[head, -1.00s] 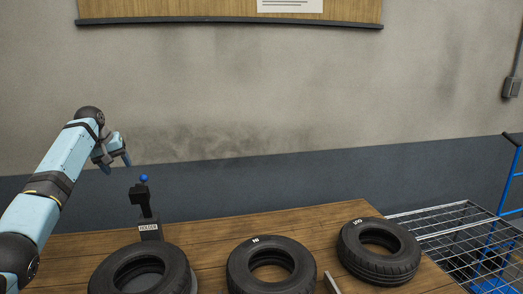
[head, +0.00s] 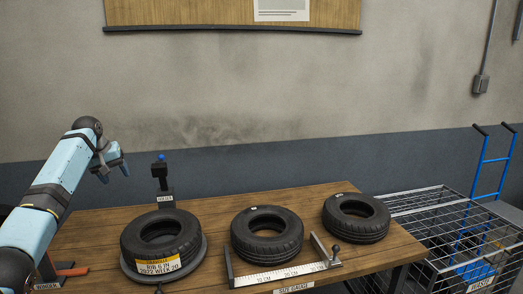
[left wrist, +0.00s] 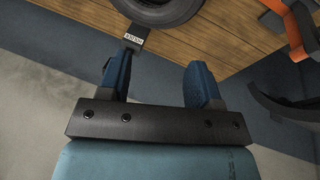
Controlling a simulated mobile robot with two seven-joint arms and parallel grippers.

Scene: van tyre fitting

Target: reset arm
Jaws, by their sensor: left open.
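My left arm comes in from the left in the head view, raised above the back left of the table. My left gripper (head: 113,168) is open and empty, left of the black holder post. In the left wrist view its two blue fingers (left wrist: 157,84) stand apart with nothing between them. My right gripper is not in view. The black holder post (head: 161,176) with a blue knob stands upright behind the left tyre. The left tyre (head: 148,245) carries a yellow and white label and lies flat on a round grey stand. Its edge also shows in the left wrist view (left wrist: 165,10).
The middle tyre (head: 267,235) and right tyre (head: 356,218) lie on the wooden table (head: 205,208). A size gauge (head: 285,274) is in front of the middle tyre. A wire cage (head: 440,215) and blue hand truck (head: 485,170) stand right. An orange-handled tool (head: 72,271) lies front left.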

